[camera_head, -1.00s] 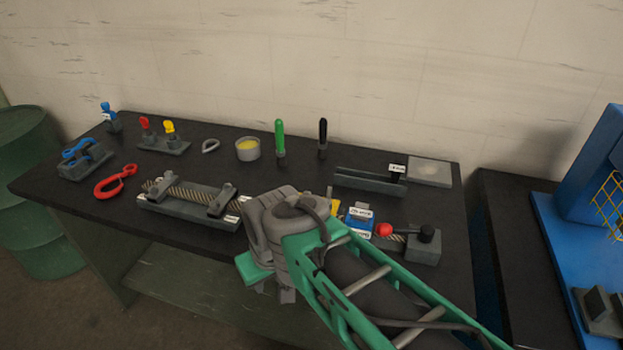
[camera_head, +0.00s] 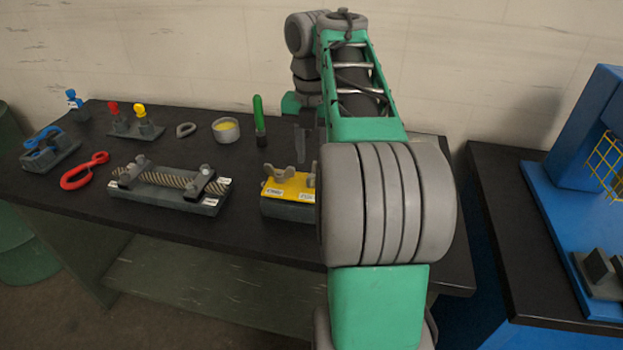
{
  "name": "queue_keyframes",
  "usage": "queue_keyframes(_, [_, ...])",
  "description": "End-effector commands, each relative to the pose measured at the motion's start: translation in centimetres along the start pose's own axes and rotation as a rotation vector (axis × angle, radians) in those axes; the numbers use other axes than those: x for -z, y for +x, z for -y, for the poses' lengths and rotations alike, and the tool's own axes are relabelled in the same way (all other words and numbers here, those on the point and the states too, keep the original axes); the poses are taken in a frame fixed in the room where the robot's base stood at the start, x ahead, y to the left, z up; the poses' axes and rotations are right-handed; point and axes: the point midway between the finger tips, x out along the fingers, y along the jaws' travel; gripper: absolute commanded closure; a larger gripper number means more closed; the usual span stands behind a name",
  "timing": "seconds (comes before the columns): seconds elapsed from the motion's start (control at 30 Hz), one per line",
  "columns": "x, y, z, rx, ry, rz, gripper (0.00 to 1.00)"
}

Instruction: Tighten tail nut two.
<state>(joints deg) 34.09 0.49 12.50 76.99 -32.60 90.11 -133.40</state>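My gripper (camera_head: 308,150) is at the back of the bench, right of the green-handled tool, with its grey fingers pointing down. My arm hides part of it, so its opening and any held thing are unclear. A yellow-topped block (camera_head: 291,186) with grey wing-shaped nuts (camera_head: 279,173) and small white labels stands in front of the gripper, partly behind my arm. A grey fixture (camera_head: 165,197) holds a twisted rope (camera_head: 168,178) under two grey clamps (camera_head: 201,180). Its labels are too small to read, and I cannot tell which part is tail nut two.
The green-handled tool (camera_head: 259,120) stands upright by a cup with yellow contents (camera_head: 226,130). A red hook (camera_head: 84,171), a grey ring (camera_head: 186,129) and red and yellow knobbed pieces (camera_head: 128,121) are at left.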

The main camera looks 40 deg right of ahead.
Motion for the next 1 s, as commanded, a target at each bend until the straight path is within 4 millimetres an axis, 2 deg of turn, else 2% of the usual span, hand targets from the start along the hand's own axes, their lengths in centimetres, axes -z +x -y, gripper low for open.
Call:
queue_keyframes(0.03, [0.0,2.1,0.0,0.0,0.0,-0.001,0.69])
queue_keyframes(0.1, [0.0,3.4,-0.1,-0.001,0.001,0.0,0.69])
queue_keyframes(0.3, [0.0,5.3,-0.1,-0.001,0.002,0.001,0.69])
queue_keyframes(0.6, [0.0,5.2,-0.1,-0.002,0.003,0.001,0.7])
queue_keyframes(1.0, [0.0,5.2,-0.1,-0.002,0.003,0.001,1.0])
